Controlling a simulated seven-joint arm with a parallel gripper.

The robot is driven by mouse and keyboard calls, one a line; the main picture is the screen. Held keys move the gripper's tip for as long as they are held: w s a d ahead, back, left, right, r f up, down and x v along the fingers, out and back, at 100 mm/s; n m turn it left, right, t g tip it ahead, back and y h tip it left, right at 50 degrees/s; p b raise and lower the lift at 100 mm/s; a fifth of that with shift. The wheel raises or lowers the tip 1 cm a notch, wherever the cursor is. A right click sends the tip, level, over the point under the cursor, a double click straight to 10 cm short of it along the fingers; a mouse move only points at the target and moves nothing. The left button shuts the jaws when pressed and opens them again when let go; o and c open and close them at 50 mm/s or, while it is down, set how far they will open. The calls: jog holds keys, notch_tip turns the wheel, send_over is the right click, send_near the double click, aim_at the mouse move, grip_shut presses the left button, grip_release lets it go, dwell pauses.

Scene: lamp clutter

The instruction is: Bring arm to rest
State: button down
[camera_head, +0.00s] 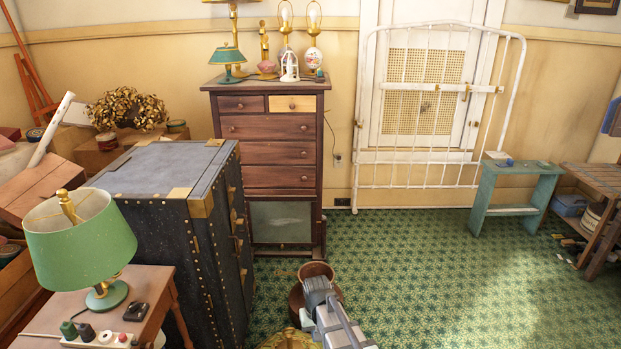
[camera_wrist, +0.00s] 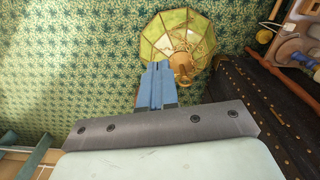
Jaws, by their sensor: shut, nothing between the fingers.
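In the wrist view, my gripper (camera_wrist: 156,68) has its two blue-grey fingers together, with nothing between them. Beyond the fingertips is a stained-glass lamp shade (camera_wrist: 178,40), green and amber with brass fittings at its middle; I cannot tell whether the tips touch it. The fingers cover part of its lower left edge. In the head view, grey parts of my arm (camera_head: 340,325) reach up from the bottom edge, and a yellow-green patterned piece (camera_head: 288,341) shows beside them, cut off by the frame.
A dark trunk (camera_head: 150,215) stands to the left, with a green-shaded lamp (camera_head: 80,240) on a small table before it. A brown pot (camera_head: 316,270) is just behind my arm. A wooden dresser (camera_head: 270,155) stands further back. Patterned green floor (camera_head: 430,290) is open to the right.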

jog(key=s+d+f+m, duration=0.1)
jog(key=s+d, duration=0.3)
jog(key=d, duration=0.4)
jog(key=s+d+f+m, duration=0.2)
jog(key=s+d, duration=0.3)
jog(key=d, duration=0.3)
jog(key=s+f+g, duration=0.3)
jog(key=s+f, duration=0.7)
jog(key=s, duration=0.4)
jog(key=s+f+g, duration=0.3)
jog(key=s+f, duration=0.7)
jog(key=s, duration=0.5)
jog(key=shift+a+f+g, duration=0.15)
jog(key=shift+a+g, duration=0.15)
jog(key=shift+g, duration=0.1)
